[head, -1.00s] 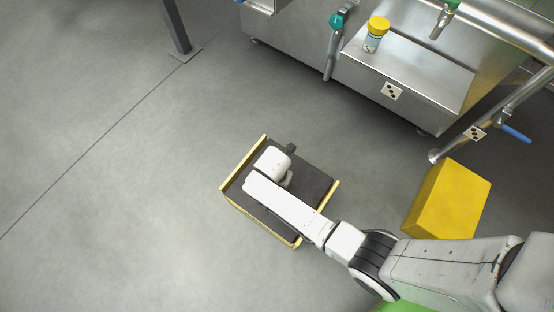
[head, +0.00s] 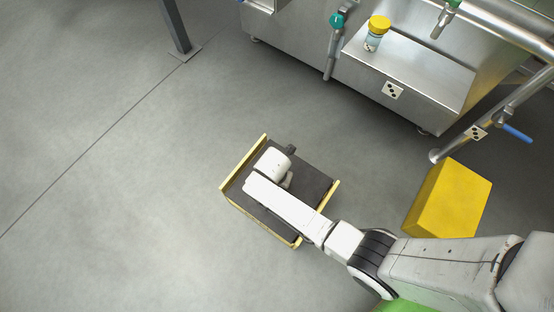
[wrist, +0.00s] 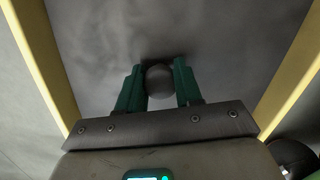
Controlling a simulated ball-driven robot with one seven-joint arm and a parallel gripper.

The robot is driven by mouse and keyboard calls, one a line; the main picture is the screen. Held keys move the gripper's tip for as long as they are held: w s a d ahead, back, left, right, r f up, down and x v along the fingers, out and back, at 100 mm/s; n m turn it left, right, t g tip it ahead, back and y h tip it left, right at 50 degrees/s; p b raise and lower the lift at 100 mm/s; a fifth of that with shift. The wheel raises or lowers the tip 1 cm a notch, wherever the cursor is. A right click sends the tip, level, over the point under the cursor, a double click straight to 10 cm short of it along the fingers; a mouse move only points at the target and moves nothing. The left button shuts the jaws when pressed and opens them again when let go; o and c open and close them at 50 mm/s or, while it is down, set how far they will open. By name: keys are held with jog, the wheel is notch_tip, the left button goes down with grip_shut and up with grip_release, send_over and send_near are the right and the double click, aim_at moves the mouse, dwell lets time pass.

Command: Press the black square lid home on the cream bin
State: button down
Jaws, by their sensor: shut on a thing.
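The cream bin (head: 243,165) stands on the floor in the head view, left of my arm. The black square lid (head: 314,180) lies across its top. Cream rim shows along its left, lower and right sides, but not along the far upper right side. I cannot tell whether the lid sits level or flush. In the wrist view, my gripper (wrist: 159,82) is shut on the round dark knob (wrist: 159,88) of the lid, one green finger on each side. Cream rim strips (wrist: 48,60) show at both sides of the lid. My arm hides the knob in the head view.
A yellow block (head: 450,200) stands on the floor to the right. A steel machine (head: 410,75) stands behind, with a yellow-capped jar (head: 376,35) on its ledge. A grey post (head: 178,28) is at the upper left. The floor left of the bin is clear.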

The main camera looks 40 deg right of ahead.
jog(key=c, duration=0.7)
grip_release()
jog(key=r+p, duration=0.2)
jog(key=r, duration=0.1)
jog(key=r+p, duration=0.2)
jog(key=r, duration=0.2)
jog(key=a+r+p, duration=0.1)
jog(key=r+p, duration=0.1)
jog(key=r, duration=0.1)
jog(key=shift+s+r, duration=0.3)
jog(key=shift+s, duration=0.05)
